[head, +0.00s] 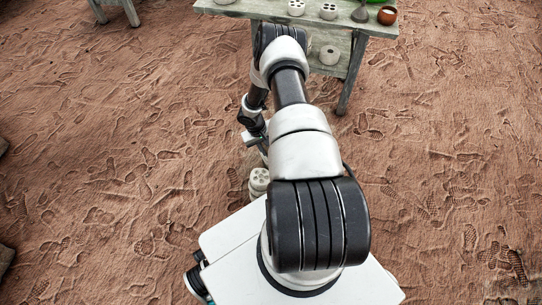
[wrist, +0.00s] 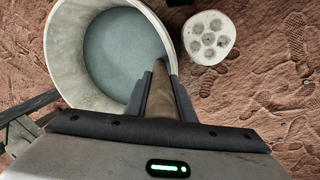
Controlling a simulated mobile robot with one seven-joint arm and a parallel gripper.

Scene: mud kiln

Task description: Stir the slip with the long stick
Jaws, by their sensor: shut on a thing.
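In the wrist view my gripper (wrist: 160,82) is shut on a brown stick (wrist: 161,98), with one dark finger on each side of it. A pale round bucket (wrist: 56,55) holds smooth blue-grey slip (wrist: 112,50). The stick's far end shows at the right side of the slip, close to the bucket's inner wall. I cannot tell how deep it reaches or whether it touches the wall. The rest of the stick is hidden behind the gripper body. In the head view my arm hides the bucket, and I cannot make out the stick there.
A pale round block with several holes (wrist: 209,38) stands just right of the bucket; it also shows in the head view (head: 259,179). A wooden table (head: 340,50) with clay pieces and a brown bowl (head: 387,16) stands beyond. Footprinted ground is open on both sides.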

